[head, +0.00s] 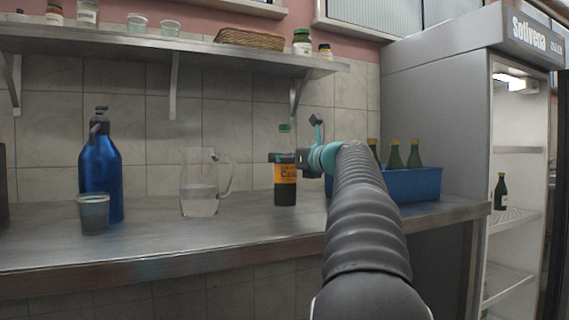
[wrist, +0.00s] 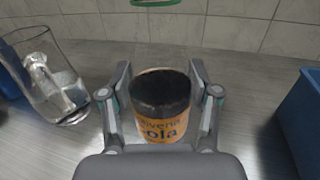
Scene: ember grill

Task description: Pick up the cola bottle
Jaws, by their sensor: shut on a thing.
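The cola bottle (head: 285,190) stands upright on the steel counter, with dark contents, an orange label and a clear upper part with a green cap. In the wrist view the bottle (wrist: 162,128) is between the two fingers, its label facing me. My gripper (head: 296,158) reaches the bottle from the right in the head view and is shut on its body. The wrist view shows my gripper (wrist: 160,95) with one finger on each side of it. The bottle's base is hidden in the wrist view. I cannot tell any lift off the counter.
A glass pitcher (head: 199,190) stands left of the bottle, with a blue spray bottle (head: 100,175) and a cup (head: 93,213) farther left. A blue crate (head: 415,186) with green bottles is close on the right. A shelf (head: 150,44) hangs above.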

